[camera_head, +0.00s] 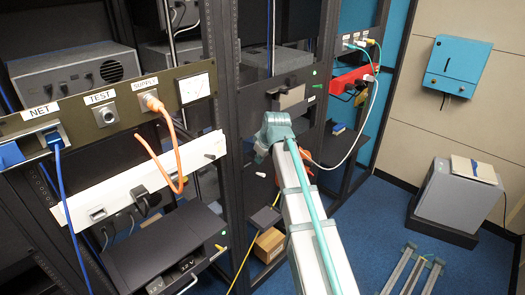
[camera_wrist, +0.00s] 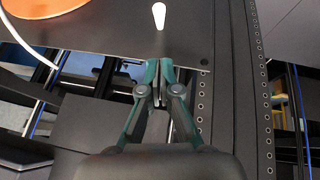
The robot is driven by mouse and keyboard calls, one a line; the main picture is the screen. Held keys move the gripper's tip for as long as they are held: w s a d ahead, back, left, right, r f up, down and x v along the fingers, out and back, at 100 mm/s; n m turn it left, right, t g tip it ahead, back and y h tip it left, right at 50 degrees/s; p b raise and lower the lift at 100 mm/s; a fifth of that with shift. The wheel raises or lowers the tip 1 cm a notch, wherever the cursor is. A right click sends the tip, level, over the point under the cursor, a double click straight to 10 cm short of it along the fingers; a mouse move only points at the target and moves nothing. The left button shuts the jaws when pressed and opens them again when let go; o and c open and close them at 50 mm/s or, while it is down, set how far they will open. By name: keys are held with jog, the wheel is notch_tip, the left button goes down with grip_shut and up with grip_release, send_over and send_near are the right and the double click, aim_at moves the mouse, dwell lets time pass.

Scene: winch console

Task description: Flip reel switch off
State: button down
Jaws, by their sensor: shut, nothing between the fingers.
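A small white lever (camera_wrist: 158,16) stands out from a dark panel (camera_wrist: 110,30) at the top of the wrist view. No label by it is readable, so I cannot tell whether it is the reel switch. My gripper (camera_wrist: 159,82) is shut and empty, its teal fingertips together below the lever in the picture and apart from it.
An orange round thing (camera_wrist: 42,5) and a white cable (camera_wrist: 20,40) are near the lever. A perforated rack post (camera_wrist: 196,80) stands right of my fingers. In the head view, a panel (camera_head: 105,100) marked NET, TEST and SUPPLY carries blue and orange cables at left.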

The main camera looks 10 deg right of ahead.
aim_at(262, 175)
jog(key=shift+w+d+f+p, duration=0.1)
jog(key=shift+d+f+p, duration=0.15)
jog(key=shift+f, duration=0.65)
jog(key=shift+d+f+p, duration=0.1)
jog(key=shift+f+p, duration=0.2)
jog(key=shift+f, duration=0.6)
jog(key=shift+w+d+f+p, duration=0.1)
jog(key=shift+d+f+p, duration=0.15)
jog(key=shift+f, duration=0.65)
jog(key=shift+s+a+f, duration=0.1)
jog(key=shift+a, duration=0.05)
